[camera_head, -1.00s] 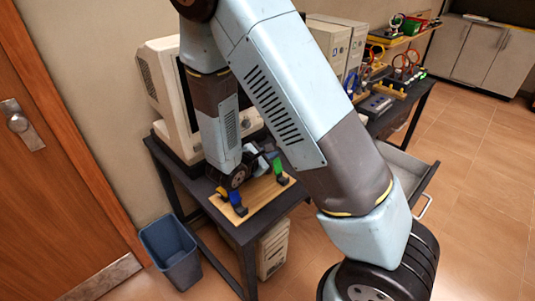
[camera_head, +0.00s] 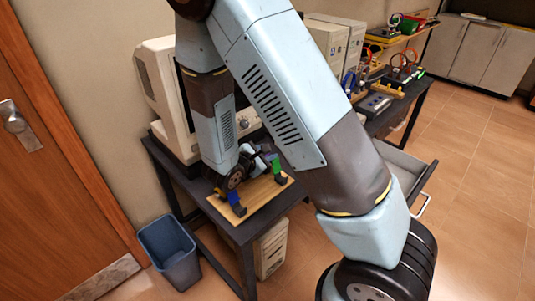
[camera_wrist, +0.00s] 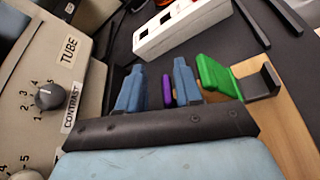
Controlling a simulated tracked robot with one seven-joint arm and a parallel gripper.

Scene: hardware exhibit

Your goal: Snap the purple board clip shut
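The purple board clip (camera_wrist: 167,90) shows in the wrist view between my gripper's two blue fingers, closer to the right finger. My gripper (camera_wrist: 158,84) is open, its fingers apart. I cannot tell whether either finger touches the clip or how far the clip is tilted. In the head view my gripper (camera_head: 262,163) is low over the wooden board (camera_head: 262,197), and my arm hides the purple clip. The green clip (camera_wrist: 216,76) stands raised beside the right finger in the wrist view, with a black catch at its right.
A blue clip (camera_head: 235,199) stands at the board's near side. A beige monitor (camera_head: 157,85) stands behind the board, and its knob (camera_wrist: 47,96) is left of my fingers. A white power strip (camera_wrist: 180,27) lies beyond them. An open drawer (camera_head: 412,177) juts from the table at right.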

